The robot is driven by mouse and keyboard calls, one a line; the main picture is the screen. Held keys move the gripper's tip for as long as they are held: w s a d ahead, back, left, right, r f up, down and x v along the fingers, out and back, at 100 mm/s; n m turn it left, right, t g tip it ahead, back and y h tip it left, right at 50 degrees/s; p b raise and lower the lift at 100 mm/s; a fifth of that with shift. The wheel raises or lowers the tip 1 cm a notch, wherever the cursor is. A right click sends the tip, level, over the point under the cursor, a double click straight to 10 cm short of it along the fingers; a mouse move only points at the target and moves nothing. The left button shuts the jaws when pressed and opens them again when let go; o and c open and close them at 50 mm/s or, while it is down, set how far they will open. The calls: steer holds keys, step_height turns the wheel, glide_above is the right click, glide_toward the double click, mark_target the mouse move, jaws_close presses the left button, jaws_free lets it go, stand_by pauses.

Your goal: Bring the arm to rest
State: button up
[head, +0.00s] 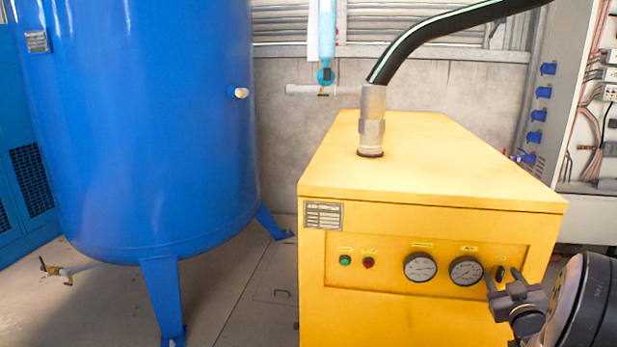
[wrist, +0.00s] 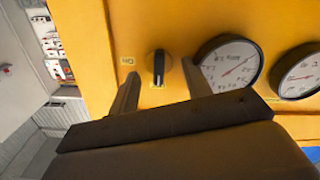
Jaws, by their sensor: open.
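My gripper (head: 503,277) shows at the lower right in the head view, in front of the yellow machine's (head: 420,165) control panel. It is open and empty. In the wrist view, its two fingers (wrist: 158,76) stand either side of a black rotary knob (wrist: 158,67). The knob's grip points upright in that view. I cannot tell whether either finger touches it. In the head view, the knob (head: 500,272) shows just between the fingertips. Part of my arm fills the lower right corner.
Two round gauges (head: 420,267) (head: 466,270), a green button (head: 345,260) and a red button (head: 368,262) sit on the panel. A blue tank (head: 145,120) stands left. A black hose (head: 440,32) rises from the machine's top. An open electrical cabinet (head: 597,100) is at right.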

steer(key=shift+r+m+p, duration=0.1)
steer(key=shift+m+p, duration=1.8)
steer(key=shift+p, duration=0.55)
steer(key=shift+s, duration=0.45)
steer(key=shift+a, duration=0.1)
